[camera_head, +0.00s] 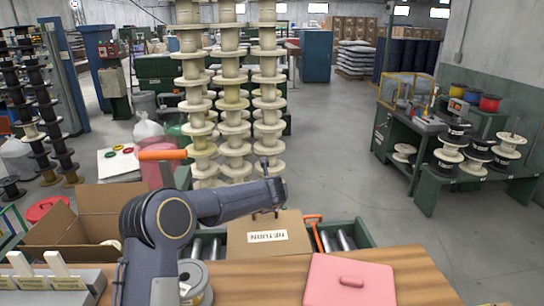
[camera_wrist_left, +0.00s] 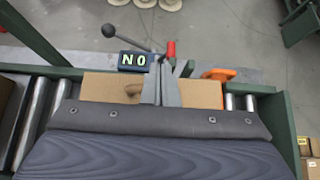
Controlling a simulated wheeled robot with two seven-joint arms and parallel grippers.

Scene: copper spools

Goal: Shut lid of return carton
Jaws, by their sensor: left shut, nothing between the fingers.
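The return carton (camera_head: 240,245) is a brown cardboard box with a white lettered label (camera_head: 267,236), on the roller conveyor just beyond the wooden bench. A broad brown panel with the label faces me; I cannot tell whether this is the lid lying fully shut. Its cardboard also shows in the left wrist view (camera_wrist_left: 198,93), with a dark oval hole left of the fingers. My left arm reaches over from the left. My left gripper (camera_wrist_left: 163,78) is shut and empty, its fingers in front of or over the cardboard; contact is unclear. My right gripper is out of view.
A pink folder-like case (camera_head: 350,285) lies on the wooden bench (camera_head: 415,270). An orange-handled tool (camera_head: 314,222) is right of the carton on the conveyor (camera_head: 345,240). An open brown box (camera_head: 105,205) stands at left. Tall stacks of cream spools (camera_head: 230,110) rise behind.

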